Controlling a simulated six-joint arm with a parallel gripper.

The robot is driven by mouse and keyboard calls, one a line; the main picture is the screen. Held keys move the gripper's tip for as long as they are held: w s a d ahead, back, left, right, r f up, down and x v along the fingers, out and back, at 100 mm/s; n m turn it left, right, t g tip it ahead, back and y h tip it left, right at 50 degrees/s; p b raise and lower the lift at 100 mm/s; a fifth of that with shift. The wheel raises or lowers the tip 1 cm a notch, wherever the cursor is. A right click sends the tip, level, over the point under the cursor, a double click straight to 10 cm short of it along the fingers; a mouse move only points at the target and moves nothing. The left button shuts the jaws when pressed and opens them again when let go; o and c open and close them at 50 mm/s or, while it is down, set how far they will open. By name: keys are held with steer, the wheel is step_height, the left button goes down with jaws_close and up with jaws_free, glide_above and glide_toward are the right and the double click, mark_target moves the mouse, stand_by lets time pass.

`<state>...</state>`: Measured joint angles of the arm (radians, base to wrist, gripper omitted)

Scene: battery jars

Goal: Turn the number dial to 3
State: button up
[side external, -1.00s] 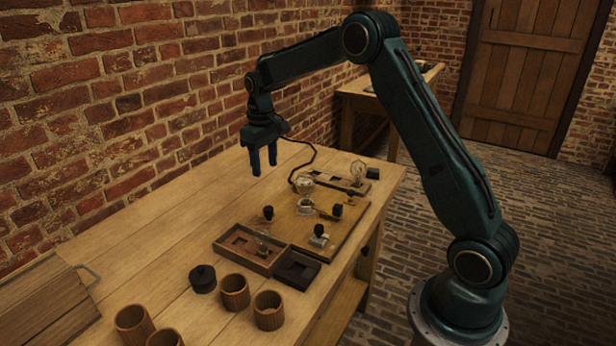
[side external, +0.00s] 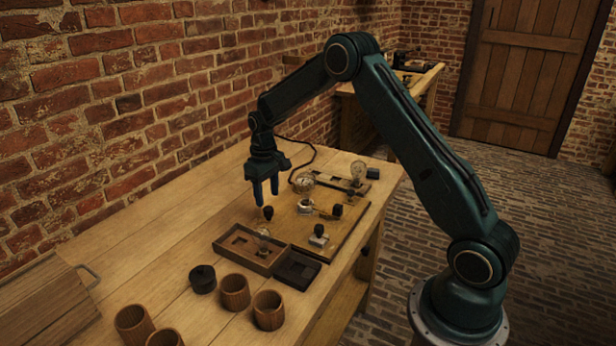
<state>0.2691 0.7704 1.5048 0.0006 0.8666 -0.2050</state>
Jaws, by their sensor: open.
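My gripper (side external: 266,199) points down with its two fingers apart and nothing between them. In the picture its fingertips are just above a small black knob (side external: 268,213) at the left edge of the wooden board (side external: 342,230). They look clear of the knob. A round pale-faced gauge (side external: 304,182) stands at the back of the board. Other black knobs show at the right (side external: 337,211) and front (side external: 319,230). No numbers are legible, so I cannot tell which part is the number dial or its setting.
A wooden tray (side external: 228,251) and a dark tray (side external: 283,275) lie in front of the board. A black lidded pot (side external: 202,279) and several wooden cups (side external: 234,292) stand nearer. A glass bulb (side external: 358,172) is at the back.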

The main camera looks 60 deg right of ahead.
mark_target(268, 209)
steer(key=shift+f, duration=2.3)
steer(key=c, duration=1)
